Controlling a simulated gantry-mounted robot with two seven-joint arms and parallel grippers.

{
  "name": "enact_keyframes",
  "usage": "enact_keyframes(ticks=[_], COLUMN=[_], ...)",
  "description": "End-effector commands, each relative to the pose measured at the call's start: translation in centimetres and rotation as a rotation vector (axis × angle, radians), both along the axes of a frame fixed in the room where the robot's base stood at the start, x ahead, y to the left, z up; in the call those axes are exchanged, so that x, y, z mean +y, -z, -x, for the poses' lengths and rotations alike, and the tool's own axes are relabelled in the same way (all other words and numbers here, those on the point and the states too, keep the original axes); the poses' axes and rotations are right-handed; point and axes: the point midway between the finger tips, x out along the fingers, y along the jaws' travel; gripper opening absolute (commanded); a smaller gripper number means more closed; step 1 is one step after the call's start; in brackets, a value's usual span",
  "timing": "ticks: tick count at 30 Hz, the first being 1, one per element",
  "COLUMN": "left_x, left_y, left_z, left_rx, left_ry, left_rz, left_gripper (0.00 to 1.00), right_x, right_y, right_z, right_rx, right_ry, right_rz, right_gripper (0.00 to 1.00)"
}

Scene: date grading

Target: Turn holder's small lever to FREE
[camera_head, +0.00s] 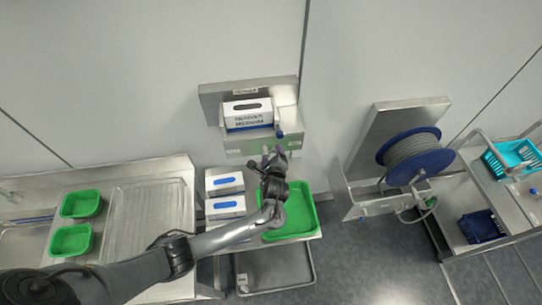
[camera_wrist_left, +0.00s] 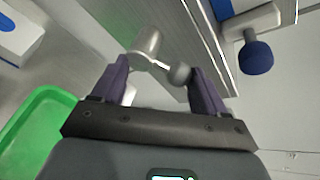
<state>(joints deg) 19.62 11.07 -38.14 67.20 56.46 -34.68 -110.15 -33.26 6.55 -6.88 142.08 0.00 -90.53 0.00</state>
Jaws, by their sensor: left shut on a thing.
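The holder (camera_head: 262,140) is a metal fixture on the wall with a greenish front face and small unreadable labels. A white box (camera_head: 247,107) with a dark slot sits in it. My left gripper (camera_head: 274,153) is at the holder's lower edge. In the left wrist view, my left gripper (camera_wrist_left: 158,68) has its dark purple fingers around the small lever (camera_wrist_left: 148,47), a metal arm with a grey ball end (camera_wrist_left: 180,74). The gripper is shut on it. A separate blue knob (camera_wrist_left: 257,57) on a pale stem stands beside it. No FREE marking is readable. My right gripper is out of view.
A green tray (camera_head: 316,222) lies below the gripper, with blue-and-white boxes (camera_head: 225,207) to its left. Green bins (camera_head: 71,240) stand on the left counter. A blue hose reel (camera_head: 443,160) and a cart with a turquoise basket (camera_head: 491,160) are at right.

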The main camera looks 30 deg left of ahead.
Motion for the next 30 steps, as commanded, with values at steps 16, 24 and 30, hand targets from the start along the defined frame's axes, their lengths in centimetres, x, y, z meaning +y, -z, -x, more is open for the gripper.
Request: enact_keyframes(ticks=[16, 24, 30], left_x=[-0.6, -0.6, -0.6], left_y=[0.8, 1.3, 1.4], left_z=[-0.8, -0.7, -0.7], left_rx=[0.288, 0.356, 0.375], left_ry=[0.007, 0.01, 0.011], left_rz=[-0.328, -0.403, -0.421], left_gripper=[0.43, 0.43, 0.43], right_x=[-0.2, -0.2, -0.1], right_y=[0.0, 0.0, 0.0], right_z=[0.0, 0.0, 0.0], right_rx=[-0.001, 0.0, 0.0], right_ry=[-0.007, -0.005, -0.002], right_rz=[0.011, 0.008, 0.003], right_gripper=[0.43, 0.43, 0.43])
